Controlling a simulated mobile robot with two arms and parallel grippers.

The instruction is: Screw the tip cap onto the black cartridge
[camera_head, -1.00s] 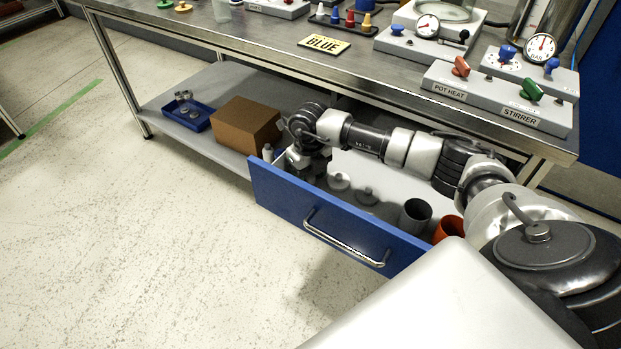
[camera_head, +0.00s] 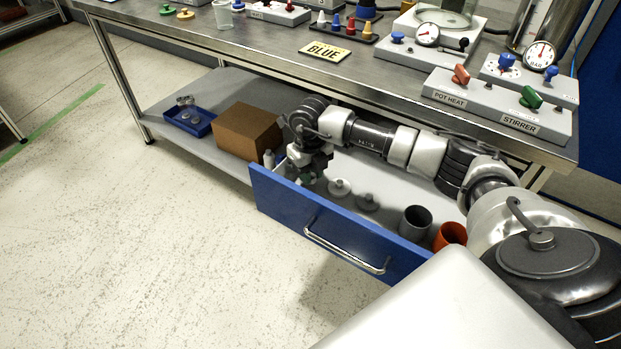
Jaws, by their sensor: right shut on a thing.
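My right gripper (camera_head: 308,174) points down into the left end of the open blue drawer (camera_head: 325,232). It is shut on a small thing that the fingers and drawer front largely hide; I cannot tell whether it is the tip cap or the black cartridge. A pale upright piece (camera_head: 269,158) stands at the drawer's left end, left of the gripper. A light disc with a knob (camera_head: 340,187) and a greyer one (camera_head: 367,202) lie right of the gripper. I cannot clearly pick out a black cartridge. My left gripper is out of view.
A dark grey cup (camera_head: 415,222) and an orange cup (camera_head: 451,236) stand at the drawer's right. A brown box (camera_head: 247,131) and a blue tray (camera_head: 190,120) sit on the lower shelf. The bench top (camera_head: 300,42) overhangs my arm. The floor in front is clear.

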